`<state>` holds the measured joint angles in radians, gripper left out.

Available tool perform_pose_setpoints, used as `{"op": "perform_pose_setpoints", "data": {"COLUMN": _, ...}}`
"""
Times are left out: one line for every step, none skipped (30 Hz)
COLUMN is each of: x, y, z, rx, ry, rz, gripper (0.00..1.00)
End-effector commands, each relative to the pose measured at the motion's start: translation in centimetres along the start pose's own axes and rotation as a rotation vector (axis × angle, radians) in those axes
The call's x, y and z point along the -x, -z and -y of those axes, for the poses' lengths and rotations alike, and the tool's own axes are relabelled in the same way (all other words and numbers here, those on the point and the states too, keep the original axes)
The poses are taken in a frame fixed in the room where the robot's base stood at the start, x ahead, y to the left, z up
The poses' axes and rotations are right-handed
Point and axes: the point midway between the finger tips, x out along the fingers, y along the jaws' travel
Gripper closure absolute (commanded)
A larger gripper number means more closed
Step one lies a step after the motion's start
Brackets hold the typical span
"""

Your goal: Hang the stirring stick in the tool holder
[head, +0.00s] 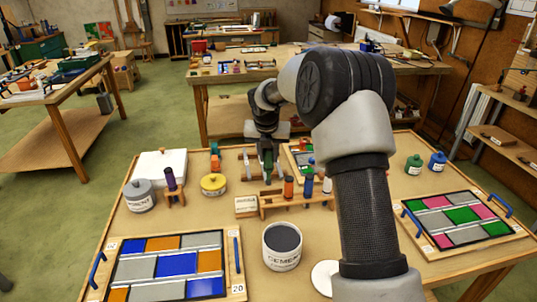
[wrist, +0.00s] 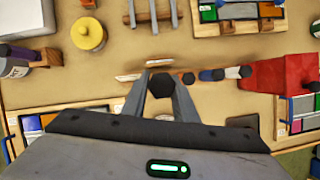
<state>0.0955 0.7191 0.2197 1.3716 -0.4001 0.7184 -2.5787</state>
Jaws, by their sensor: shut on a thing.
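My gripper (wrist: 160,100) is shut on a dark, six-sided end, seen end-on between the fingers. I take it to be the stirring stick (wrist: 160,85); its length is hidden along the line of sight. In the wrist view the dark and blue handles (wrist: 206,75) are just right of the held end.
A yellow can (head: 213,185), a grey cement can (head: 140,196) and a purple-handled tool (head: 171,179) stand left. An open cement bucket (head: 282,247) is in front. Leaded panels (head: 170,268) lie on both sides. A red object (wrist: 285,72) is at the right in the wrist view.

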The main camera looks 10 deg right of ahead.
Motion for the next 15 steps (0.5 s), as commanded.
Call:
{"op": "perform_pose_setpoints", "data": {"x": -0.6, "y": 0.3, "z": 0.0, "rx": 0.0, "ry": 0.0, "rz": -0.001, "gripper": 0.96}}
{"op": "perform_pose_setpoints", "data": {"x": -0.8, "y": 0.4, "z": 0.0, "rx": 0.0, "ry": 0.0, "rz": -0.001, "gripper": 0.96}}
{"op": "perform_pose_setpoints", "data": {"x": -1.2, "y": 0.5, "z": 0.0, "rx": 0.0, "ry": 0.001, "rz": -0.001, "gripper": 0.96}}
{"op": "perform_pose_setpoints", "data": {"x": -1.4, "y": 0.6, "z": 0.0, "rx": 0.0, "ry": 0.001, "rz": -0.001, "gripper": 0.96}}
{"op": "perform_pose_setpoints", "data": {"x": -1.7, "y": 0.7, "z": 0.0, "rx": 0.0, "ry": 0.001, "rz": -0.001, "gripper": 0.96}}
{"op": "perform_pose_setpoints", "data": {"x": -2.0, "y": 0.9, "z": 0.0, "rx": 0.0, "ry": 0.001, "rz": -0.001, "gripper": 0.96}}
{"op": "perform_pose_setpoints", "data": {"x": -2.2, "y": 1.0, "z": 0.0, "rx": 0.0, "ry": 0.0, "rz": -0.001, "gripper": 0.96}}
{"op": "perform_pose_setpoints", "data": {"x": -2.5, "y": 1.1, "z": 0.0, "rx": 0.0, "ry": 0.0, "rz": -0.001, "gripper": 0.96}}
{"op": "perform_pose_setpoints", "data": {"x": -2.8, "y": 1.2, "z": 0.0, "rx": 0.0, "ry": 0.0, "rz": 0.0, "gripper": 0.96}}
{"op": "perform_pose_setpoints", "data": {"x": -3.1, "y": 1.3, "z": 0.0, "rx": 0.0, "ry": 0.0, "rz": 0.0, "gripper": 0.96}}
{"op": "perform_pose_setpoints", "data": {"x": -3.3, "y": 1.4, "z": 0.0, "rx": 0.0, "ry": 0.0, "rz": 0.0, "gripper": 0.96}}
{"op": "perform_pose_setpoints", "data": {"x": -3.7, "y": 1.6, "z": 0.0, "rx": 0.0, "ry": 0.0, "rz": -0.001, "gripper": 0.96}}
{"op": "perform_pose_setpoints", "data": {"x": -3.9, "y": 1.7, "z": 0.0, "rx": 0.0, "ry": 0.001, "rz": -0.001, "gripper": 0.96}}
{"op": "perform_pose_setpoints", "data": {"x": -4.2, "y": 1.8, "z": 0.0, "rx": 0.0, "ry": 0.001, "rz": -0.001, "gripper": 0.96}}
{"op": "perform_pose_setpoints", "data": {"x": -4.5, "y": 1.9, "z": 0.0, "rx": 0.0, "ry": 0.001, "rz": -0.002, "gripper": 0.96}}
